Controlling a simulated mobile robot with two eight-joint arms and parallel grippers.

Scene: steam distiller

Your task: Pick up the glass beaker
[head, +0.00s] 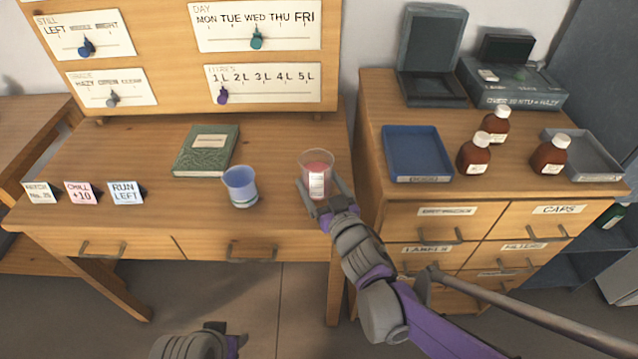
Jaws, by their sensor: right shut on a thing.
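The glass beaker (316,162) is clear, with pinkish-red contents and a white label on its front. It is upright over the right end of the wooden desk, near the front edge. My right gripper (323,190) is shut on it, with one finger on each side of its lower part. I cannot tell whether its base touches the desk. A blue translucent cup (240,187) stands on the desk to its left, apart from it. My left gripper (232,342) shows only in part at the bottom edge, low in front of the desk, and its opening cannot be made out.
A green book (206,150) lies behind the blue cup. Several small cards (80,192) stand at the desk's left front. A board with sliders (180,55) rises at the back. The cabinet on the right holds a blue tray (416,153), brown bottles (474,153) and a grey tray (590,155).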

